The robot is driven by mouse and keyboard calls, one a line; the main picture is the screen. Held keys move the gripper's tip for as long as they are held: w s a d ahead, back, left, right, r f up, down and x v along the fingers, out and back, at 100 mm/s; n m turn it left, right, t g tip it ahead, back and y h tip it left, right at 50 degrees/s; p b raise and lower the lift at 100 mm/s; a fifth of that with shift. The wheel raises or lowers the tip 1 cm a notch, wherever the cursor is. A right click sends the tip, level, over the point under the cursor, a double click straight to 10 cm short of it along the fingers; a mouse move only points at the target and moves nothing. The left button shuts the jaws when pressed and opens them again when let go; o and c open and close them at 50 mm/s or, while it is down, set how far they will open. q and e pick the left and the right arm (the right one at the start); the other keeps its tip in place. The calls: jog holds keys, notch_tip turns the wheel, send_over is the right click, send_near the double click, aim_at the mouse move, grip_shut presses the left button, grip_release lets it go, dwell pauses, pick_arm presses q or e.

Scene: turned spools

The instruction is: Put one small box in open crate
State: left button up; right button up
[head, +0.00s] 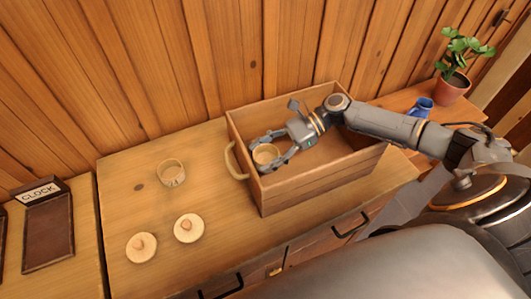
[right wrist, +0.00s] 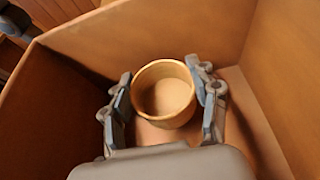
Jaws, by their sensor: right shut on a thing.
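The open crate (head: 325,178), a brown wooden box with a rope handle, stands on the wooden cabinet top. My right gripper (head: 268,158) reaches down inside its left part. It is shut on a small round wooden box (head: 265,153), with one finger on each side. In the right wrist view this small box (right wrist: 164,92) is open-topped and looks empty, with the crate's walls around it. Whether it touches the crate floor I cannot tell. Another small round box (head: 171,174) stands on the cabinet left of the crate. My left gripper is not in view.
Two round lids with knobs, one nearer the crate (head: 188,228) and one farther left (head: 141,247), lie on the cabinet top (head: 122,195). A potted plant (head: 453,88) and a blue cup (head: 421,107) stand at right.

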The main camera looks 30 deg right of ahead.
jog(key=shift+f, duration=0.25)
jog(key=shift+f, duration=0.1)
jog(key=shift+f, duration=0.5)
jog(key=o, duration=0.9)
jog(key=shift+r, duration=0.1)
jog(key=shift+r, duration=0.3)
jog(key=shift+d+r, duration=0.2)
jog(key=shift+r, duration=0.1)
jog(key=b+v, duration=0.2)
jog(key=v, duration=0.9)
jog(key=shift+d, duration=0.3)
